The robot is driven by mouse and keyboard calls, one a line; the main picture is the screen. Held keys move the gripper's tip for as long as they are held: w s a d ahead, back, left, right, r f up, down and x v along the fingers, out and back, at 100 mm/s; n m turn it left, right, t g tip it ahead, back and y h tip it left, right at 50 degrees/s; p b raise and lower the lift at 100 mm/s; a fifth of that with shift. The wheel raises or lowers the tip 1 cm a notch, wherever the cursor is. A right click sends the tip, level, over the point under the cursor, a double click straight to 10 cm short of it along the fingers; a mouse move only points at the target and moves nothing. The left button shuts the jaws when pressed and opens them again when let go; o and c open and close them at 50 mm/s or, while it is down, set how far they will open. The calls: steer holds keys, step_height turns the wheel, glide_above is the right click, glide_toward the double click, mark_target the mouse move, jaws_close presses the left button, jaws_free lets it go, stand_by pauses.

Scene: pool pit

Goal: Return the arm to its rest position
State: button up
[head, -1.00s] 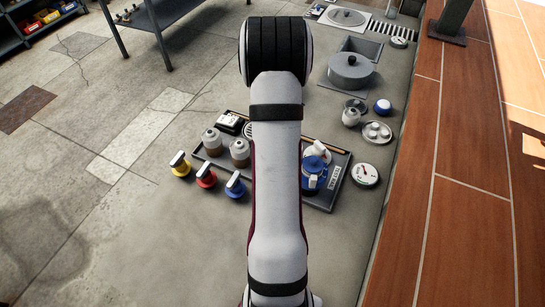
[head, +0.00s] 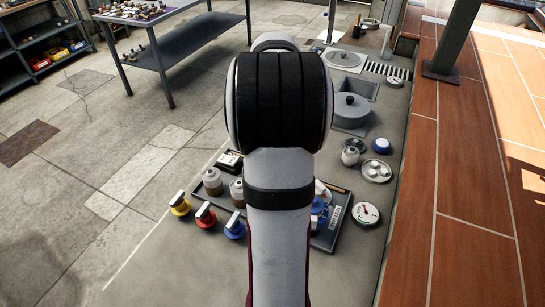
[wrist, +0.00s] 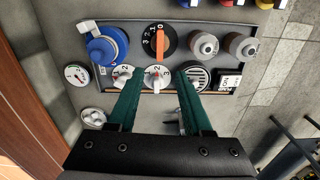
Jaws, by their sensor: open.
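My arm (head: 279,240) rises through the middle of the head view, its black-banded joint (head: 282,100) at the top; my gripper is hidden there. In the wrist view my gripper (wrist: 158,82) is open, its two green fingers apart with nothing between them. It hangs over the near edge of a dark panel (wrist: 238,50). On the panel are a blue-capped valve (wrist: 104,45), a black dial with an orange handle (wrist: 160,40), two white dials with red marks (wrist: 157,76) and a round grille (wrist: 196,76). Contact with these is not visible.
Yellow (head: 179,204), red (head: 205,215) and blue (head: 235,226) valves stand left of the panel. A gauge (head: 366,213), a lidded pot (head: 351,110) and small fittings lie to the right, beside a tiled ledge (head: 470,190).

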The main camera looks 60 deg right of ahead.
stand_by(0.3)
steer(key=w+a+r+n, duration=0.2)
steer(key=w+a+n, duration=0.1)
steer(key=a, duration=0.9)
steer(key=w+a+r+n, duration=0.2)
steer(key=w+a+n, duration=0.15)
steer(key=a, duration=0.75)
steer(key=s+a+f+n+y, duration=0.1)
steer(key=s+a+n, duration=0.2)
steer(key=s+a, duration=0.2)
steer(key=s+a+f+n, duration=0.1)
steer(key=s+a+n, duration=0.2)
steer(key=s+a, duration=0.3)
steer(key=a, duration=0.4)
steer(key=shift+a+n+y, duration=0.35)
steer(key=shift+a+y, duration=0.05)
